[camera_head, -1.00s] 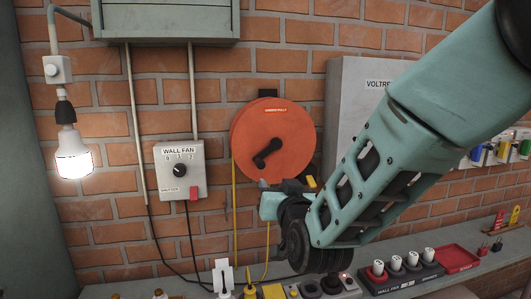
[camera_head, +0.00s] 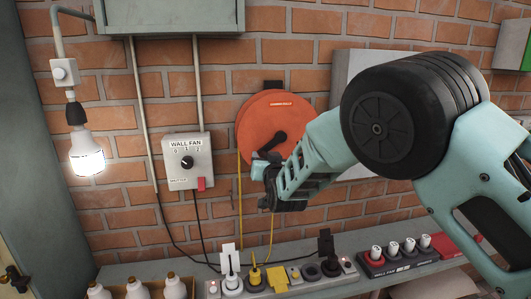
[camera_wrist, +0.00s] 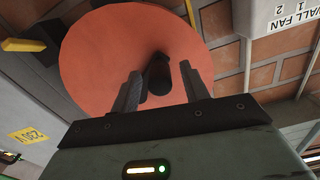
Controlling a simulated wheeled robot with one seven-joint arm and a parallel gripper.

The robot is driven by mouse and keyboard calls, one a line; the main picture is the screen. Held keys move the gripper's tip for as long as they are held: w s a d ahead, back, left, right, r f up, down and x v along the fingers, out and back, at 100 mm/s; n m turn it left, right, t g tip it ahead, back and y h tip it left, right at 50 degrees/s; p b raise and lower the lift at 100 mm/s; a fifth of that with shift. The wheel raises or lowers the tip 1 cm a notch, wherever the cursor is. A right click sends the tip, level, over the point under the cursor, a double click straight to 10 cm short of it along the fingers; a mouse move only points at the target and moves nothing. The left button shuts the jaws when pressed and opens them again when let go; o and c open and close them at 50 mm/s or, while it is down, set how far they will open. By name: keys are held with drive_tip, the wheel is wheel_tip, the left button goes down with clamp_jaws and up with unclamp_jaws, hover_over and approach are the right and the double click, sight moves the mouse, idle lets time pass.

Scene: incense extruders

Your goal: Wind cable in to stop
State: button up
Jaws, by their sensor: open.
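The orange cable reel (camera_head: 270,112) hangs on the brick wall and fills much of the wrist view (camera_wrist: 100,55). Its black crank (camera_head: 275,141) points down and left from the hub in the head view. A yellow cable (camera_head: 240,205) hangs below the reel. My gripper (camera_head: 262,163) is at the lower part of the reel, by the crank's outer end. In the wrist view my open gripper (camera_wrist: 161,72) has its two fingers on either side of the crank's dark knob (camera_wrist: 159,75). I cannot tell whether either finger touches it.
The wall fan switch box (camera_head: 188,161) is on the wall left of the reel. A grey cabinet (camera_head: 345,75) is to the right, partly behind my arm. A power strip (camera_head: 315,276) with plugs and a black tray of white-topped pieces (camera_head: 385,262) stand on the shelf below.

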drive_tip(key=shift+w+a, duration=0.1)
drive_tip(key=shift+w, duration=0.15)
clamp_jaws()
drive_tip(key=shift+m+b, duration=0.3)
drive_tip(key=shift+b, duration=0.35)
